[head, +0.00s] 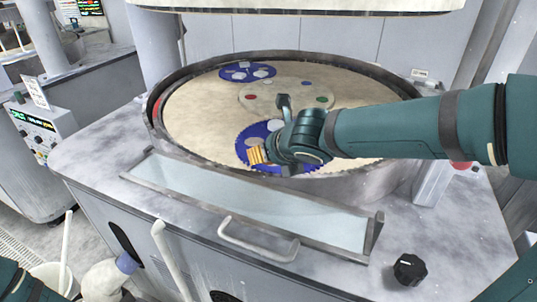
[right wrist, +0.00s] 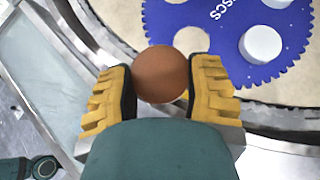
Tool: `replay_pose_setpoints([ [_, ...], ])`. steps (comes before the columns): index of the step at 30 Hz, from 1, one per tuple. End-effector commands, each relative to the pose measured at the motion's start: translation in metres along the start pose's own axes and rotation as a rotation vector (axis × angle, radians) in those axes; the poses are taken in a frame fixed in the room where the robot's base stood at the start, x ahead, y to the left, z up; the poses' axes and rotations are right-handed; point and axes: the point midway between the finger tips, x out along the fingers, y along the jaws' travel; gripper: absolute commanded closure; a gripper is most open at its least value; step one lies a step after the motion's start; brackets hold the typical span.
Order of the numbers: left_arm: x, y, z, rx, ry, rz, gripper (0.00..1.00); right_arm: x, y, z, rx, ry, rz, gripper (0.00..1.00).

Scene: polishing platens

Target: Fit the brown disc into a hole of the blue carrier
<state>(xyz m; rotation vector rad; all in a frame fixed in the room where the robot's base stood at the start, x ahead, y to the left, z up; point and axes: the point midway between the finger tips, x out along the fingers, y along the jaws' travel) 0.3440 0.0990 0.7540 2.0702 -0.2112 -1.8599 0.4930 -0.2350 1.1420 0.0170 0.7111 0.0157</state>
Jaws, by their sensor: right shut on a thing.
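My right gripper (right wrist: 162,85) is shut on the brown disc (right wrist: 162,73), held between its yellow fingertips in the right wrist view. The blue toothed carrier (right wrist: 225,68) lies on the beige platen just beyond the disc, with white lettering. It has an open hole (right wrist: 192,40) showing beige, partly behind the disc. Other holes hold white discs (right wrist: 262,44). The disc overlaps the carrier's near-left edge in this view; its height above it is unclear. In the head view, the right gripper (head: 258,155) is over the near carrier (head: 246,136) and hides much of it. My left gripper is not in view.
A second blue carrier (head: 231,76) with white discs lies at the far side of the beige platen (head: 195,115). A dark raised rim (head: 152,110) surrounds the platen. A pale tray (head: 240,205) and handle (head: 258,240) are in front. A black knob (head: 410,269) sits at the right.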

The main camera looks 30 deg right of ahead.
Motion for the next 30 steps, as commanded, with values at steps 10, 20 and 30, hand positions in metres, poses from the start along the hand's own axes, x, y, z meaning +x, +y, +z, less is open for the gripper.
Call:
replay_pose_setpoints([
  [10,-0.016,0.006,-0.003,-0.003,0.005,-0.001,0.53,0.019,-0.018,0.019,0.000,0.001,-0.002,0.78],
  [20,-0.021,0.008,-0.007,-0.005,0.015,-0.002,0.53,0.042,-0.034,0.026,0.000,0.001,-0.001,0.78],
  [30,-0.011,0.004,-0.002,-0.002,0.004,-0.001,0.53,0.069,-0.046,0.019,0.001,0.001,-0.002,0.78],
])
